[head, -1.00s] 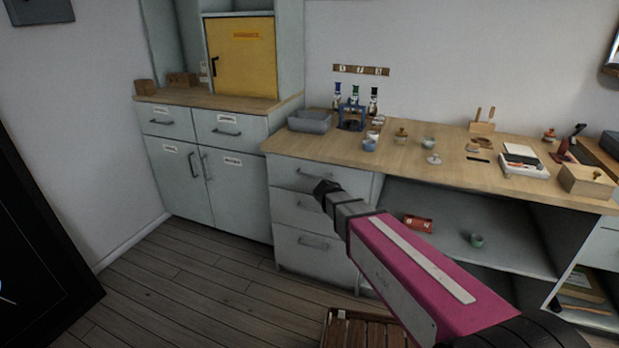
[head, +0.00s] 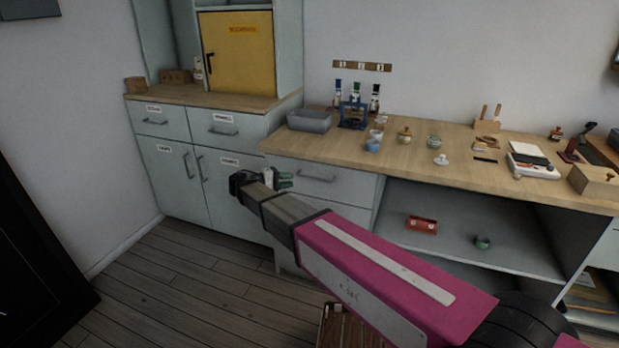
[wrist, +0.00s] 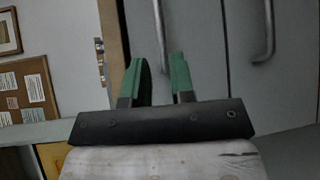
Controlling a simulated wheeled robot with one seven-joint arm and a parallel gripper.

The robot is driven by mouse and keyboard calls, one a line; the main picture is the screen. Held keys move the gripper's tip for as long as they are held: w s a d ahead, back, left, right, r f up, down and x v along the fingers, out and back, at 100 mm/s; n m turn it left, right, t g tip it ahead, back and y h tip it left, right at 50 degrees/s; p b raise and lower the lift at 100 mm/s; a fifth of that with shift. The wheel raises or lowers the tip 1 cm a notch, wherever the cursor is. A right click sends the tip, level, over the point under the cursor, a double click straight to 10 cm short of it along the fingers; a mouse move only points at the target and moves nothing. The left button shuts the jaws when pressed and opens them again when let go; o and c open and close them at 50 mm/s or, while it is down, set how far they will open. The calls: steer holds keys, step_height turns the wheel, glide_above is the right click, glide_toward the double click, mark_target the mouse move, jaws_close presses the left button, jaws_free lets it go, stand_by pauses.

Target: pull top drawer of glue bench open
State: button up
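The glue bench (head: 405,152) has a wooden top and a stack of grey drawers under its left end. Its top drawer (head: 345,186) looks shut, with a bar handle (head: 317,179) on its front. My gripper (head: 286,181) is just left of that handle in the head view, apart from it as far as I can see. In the wrist view its two green fingers (wrist: 162,78) stand apart with nothing between them. The lower drawers are mostly hidden behind my arm.
A grey cabinet (head: 165,205) with drawers and doors stands left of the bench. The bench top holds a grey tray (head: 309,121), bottles and small pots. A wooden crate (head: 345,330) is on the floor below my arm. Floor at left is clear.

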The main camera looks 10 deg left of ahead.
mark_target(311, 178)
steer(key=x, duration=0.9)
steer(key=shift+w+d, duration=0.15)
steer(key=shift+d, duration=0.1)
steer(key=shift+c, duration=0.3)
jaws_close()
